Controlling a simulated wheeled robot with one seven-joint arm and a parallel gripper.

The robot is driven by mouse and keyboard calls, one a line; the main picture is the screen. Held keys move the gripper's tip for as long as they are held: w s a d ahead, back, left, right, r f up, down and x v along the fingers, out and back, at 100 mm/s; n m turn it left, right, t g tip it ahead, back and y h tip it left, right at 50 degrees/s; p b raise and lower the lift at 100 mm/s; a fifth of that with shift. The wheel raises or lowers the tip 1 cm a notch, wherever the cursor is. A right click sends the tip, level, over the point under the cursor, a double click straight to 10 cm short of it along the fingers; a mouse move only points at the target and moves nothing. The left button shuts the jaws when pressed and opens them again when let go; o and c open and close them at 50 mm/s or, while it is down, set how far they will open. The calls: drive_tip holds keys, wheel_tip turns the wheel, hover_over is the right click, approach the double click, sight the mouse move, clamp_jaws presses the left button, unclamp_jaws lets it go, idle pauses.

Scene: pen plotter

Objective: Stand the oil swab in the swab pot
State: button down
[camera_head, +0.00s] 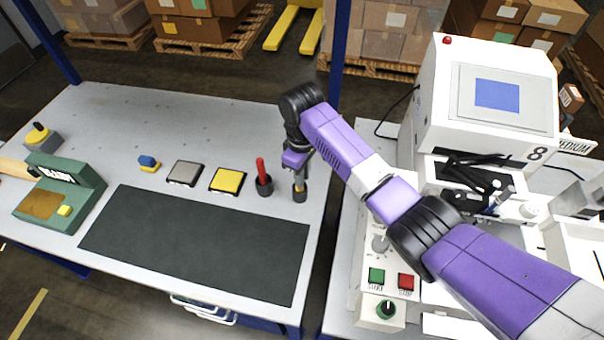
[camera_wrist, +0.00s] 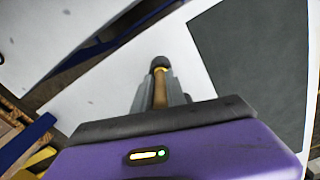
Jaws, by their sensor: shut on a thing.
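My gripper (camera_head: 301,168) points down over the right part of the bench and is shut on the oil swab. In the wrist view my gripper (camera_wrist: 160,92) has its grey fingers on both sides of the swab's brown handle (camera_wrist: 160,88), with a yellow band beyond. In the head view the swab (camera_head: 299,186) hangs upright under the fingers. A dark round piece (camera_head: 299,196) is at its lower end; I cannot tell whether this is the swab's head or the swab pot. A dark cup (camera_head: 264,190) holding a red rod stands just left of it.
A dark mat (camera_head: 195,245) covers the front. A green device (camera_head: 60,190) stands at far left. The white machine (camera_head: 490,100) is on the right.

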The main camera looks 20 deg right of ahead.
drive_tip(key=c, duration=1.3)
unclamp_jaws()
drive_tip(key=shift+r+b, duration=0.55)
drive_tip(key=shift+r, duration=3.35)
